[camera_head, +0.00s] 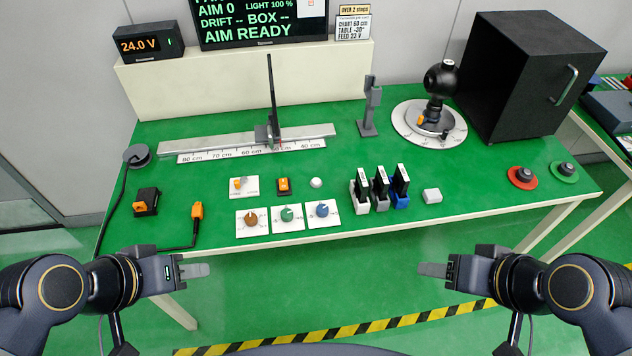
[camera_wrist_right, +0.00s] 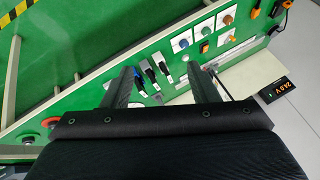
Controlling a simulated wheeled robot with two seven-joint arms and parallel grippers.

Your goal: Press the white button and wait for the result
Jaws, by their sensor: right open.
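A small round white button (camera_head: 316,182) sits on the green bench top, right of an orange rocker switch (camera_head: 284,186). A low white block (camera_head: 432,195) lies farther right; I cannot tell if it can be pressed. The screen (camera_head: 260,22) at the back reads "AIM READY", with dashes after DRIFT and BOX. My left gripper (camera_head: 208,270) is in front of the bench's front edge, seen side-on, touching nothing; its opening does not show. My right gripper (camera_head: 420,269) is also in front of the bench, apart from everything. Its two fingers stand apart and empty in the right wrist view (camera_wrist_right: 163,70).
Three knobs, brown (camera_head: 250,220), green (camera_head: 287,214) and blue (camera_head: 323,210), stand near the front edge. Upright slide holders (camera_head: 380,187) stand right of them. A ruler rail (camera_head: 250,142), a turntable (camera_head: 428,122) and a black box (camera_head: 530,75) fill the back. Red (camera_head: 522,177) and green (camera_head: 564,171) buttons are at right.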

